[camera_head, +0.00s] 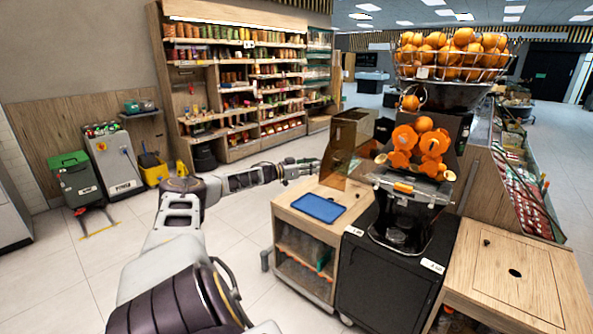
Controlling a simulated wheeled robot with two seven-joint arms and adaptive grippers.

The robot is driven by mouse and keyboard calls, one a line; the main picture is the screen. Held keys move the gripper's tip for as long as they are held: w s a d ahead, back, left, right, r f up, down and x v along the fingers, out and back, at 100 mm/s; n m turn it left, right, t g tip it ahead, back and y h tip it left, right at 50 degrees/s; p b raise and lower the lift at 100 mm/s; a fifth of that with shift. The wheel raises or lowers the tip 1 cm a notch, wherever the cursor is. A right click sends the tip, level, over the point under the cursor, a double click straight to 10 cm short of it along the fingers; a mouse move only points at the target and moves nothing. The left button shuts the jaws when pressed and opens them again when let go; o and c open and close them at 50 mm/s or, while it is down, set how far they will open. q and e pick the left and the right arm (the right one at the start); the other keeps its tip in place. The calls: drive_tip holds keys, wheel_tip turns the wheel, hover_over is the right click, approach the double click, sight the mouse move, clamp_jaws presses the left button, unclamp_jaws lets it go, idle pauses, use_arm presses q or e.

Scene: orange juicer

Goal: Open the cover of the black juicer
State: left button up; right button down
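The black juicer (408,212) stands on a black cabinet at the right, with a wire basket of oranges on top. Its orange pressing drums (418,142) show at the front, above a metal ledge (405,184). An amber see-through panel (336,163) stands upright to the left of the drums; I cannot tell whether it is the juicer's cover or a separate part. My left arm reaches in from the lower left. My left gripper (304,168) points right, just left of the panel in the picture; its fingers are too small to judge, and contact is unclear. My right gripper is out of view.
A wooden cart (300,218) with a blue tray (318,208) stands left of the black cabinet (385,275). A wooden counter (510,275) adjoins at the right. Stocked shelves (240,85) and bins (75,180) stand behind. The tiled floor at left is open.

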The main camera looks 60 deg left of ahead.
use_arm(q)
drive_tip(key=shift+s+r, duration=0.1)
drive_tip(key=shift+r, duration=0.25)
drive_tip(key=s+a, duration=0.1)
drive_tip(key=s, duration=1)
drive_tip(key=shift+s+a+f, duration=0.3)
drive_tip(key=shift+a+f, duration=0.05)
idle(0.9)
idle(0.7)
